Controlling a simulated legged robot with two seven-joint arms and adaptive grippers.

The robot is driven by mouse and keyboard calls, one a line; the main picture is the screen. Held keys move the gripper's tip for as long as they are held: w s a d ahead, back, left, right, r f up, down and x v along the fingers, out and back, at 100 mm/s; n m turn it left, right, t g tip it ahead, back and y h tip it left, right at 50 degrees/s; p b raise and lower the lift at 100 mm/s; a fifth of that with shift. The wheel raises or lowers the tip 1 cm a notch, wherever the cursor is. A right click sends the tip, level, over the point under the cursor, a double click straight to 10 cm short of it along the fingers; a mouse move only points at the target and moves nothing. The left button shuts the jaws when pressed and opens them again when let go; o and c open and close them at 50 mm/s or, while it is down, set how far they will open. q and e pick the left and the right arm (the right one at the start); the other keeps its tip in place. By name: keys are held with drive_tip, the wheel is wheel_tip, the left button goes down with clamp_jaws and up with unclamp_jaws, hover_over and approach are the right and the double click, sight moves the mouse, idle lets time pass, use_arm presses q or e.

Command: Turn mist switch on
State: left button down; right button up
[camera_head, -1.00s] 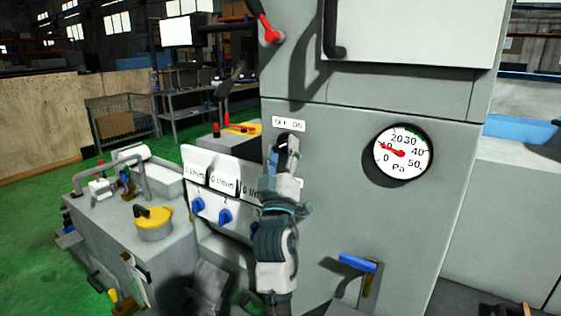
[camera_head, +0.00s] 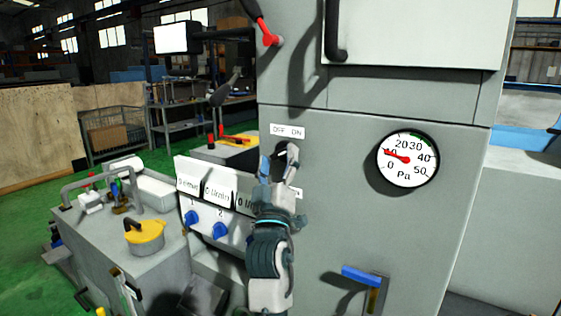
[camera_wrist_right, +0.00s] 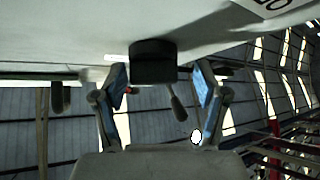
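The mist switch is a black knob (camera_wrist_right: 153,62) on the grey machine panel, under a white "OFF ON" label (camera_head: 287,131). In the head view my right gripper (camera_head: 279,161) is just below the label and mostly hides the knob. In the right wrist view the gripper's two blue-padded fingers (camera_wrist_right: 160,88) are apart, one on each side of the knob, with visible gaps. I cannot tell which way the switch is set. My left gripper is not in view.
A round pressure gauge (camera_head: 407,159) is on the panel to the right. A blue-handled lever (camera_head: 362,276) sticks out below it. Blue numbered knobs (camera_head: 219,231) sit on a white panel at lower left. A red-tipped lever (camera_head: 268,34) is above.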

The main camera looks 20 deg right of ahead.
drive_tip(key=shift+s+a, duration=0.1)
drive_tip(key=shift+a, duration=0.05)
drive_tip(key=shift+s, duration=0.1)
drive_tip(key=v, duration=1.1)
drive_tip(key=shift+a+f, duration=0.25)
drive_tip(key=shift+f, duration=0.1)
drive_tip(key=shift+s, duration=0.15)
